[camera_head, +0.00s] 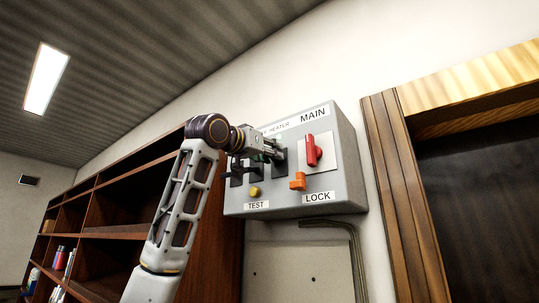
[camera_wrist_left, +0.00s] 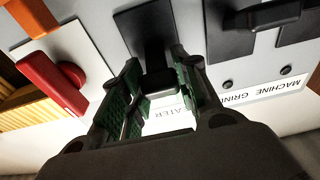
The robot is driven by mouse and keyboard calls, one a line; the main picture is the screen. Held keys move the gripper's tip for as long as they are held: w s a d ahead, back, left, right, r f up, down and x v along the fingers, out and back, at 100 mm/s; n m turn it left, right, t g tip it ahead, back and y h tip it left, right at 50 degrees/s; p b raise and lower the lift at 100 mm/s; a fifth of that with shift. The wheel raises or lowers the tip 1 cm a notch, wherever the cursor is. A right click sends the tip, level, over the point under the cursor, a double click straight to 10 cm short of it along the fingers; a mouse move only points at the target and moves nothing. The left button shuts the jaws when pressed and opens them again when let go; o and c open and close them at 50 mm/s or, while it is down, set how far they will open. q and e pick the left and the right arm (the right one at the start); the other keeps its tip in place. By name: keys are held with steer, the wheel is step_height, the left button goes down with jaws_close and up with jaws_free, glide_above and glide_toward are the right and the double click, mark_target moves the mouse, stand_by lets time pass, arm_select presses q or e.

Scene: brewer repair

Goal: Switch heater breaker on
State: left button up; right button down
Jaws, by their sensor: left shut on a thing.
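The grey breaker panel (camera_head: 287,204) hangs on the wall ahead, with a red MAIN switch (camera_head: 313,150), which also shows at the left in the wrist view (camera_wrist_left: 52,82). My left gripper (camera_head: 272,149) reaches the panel from the left. In the wrist view, its green-padded fingers (camera_wrist_left: 158,72) are shut on the black heater breaker lever (camera_wrist_left: 158,50) on its dark plate. The label by it partly reads "ATER". The fingers hide part of the lever, and I cannot tell its on or off position. My right gripper is not in view.
An orange LOCK switch (camera_head: 298,182) and a yellow TEST button (camera_head: 254,191) sit low on the panel. Other black breakers (camera_wrist_left: 268,18) are beside the heater one. A wooden shelf (camera_head: 112,205) stands left, and a wooden door frame (camera_head: 408,190) is right.

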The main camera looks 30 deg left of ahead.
arm_select(q)
steer(key=shift+r, duration=0.15)
stand_by(0.4)
steer(key=o, duration=1)
steer(key=shift+w, duration=0.1)
steer(key=shift+o, duration=0.2)
steer(key=s+a+f, duration=0.1)
steer(key=s, duration=1.1)
steer(key=shift+f, duration=0.2)
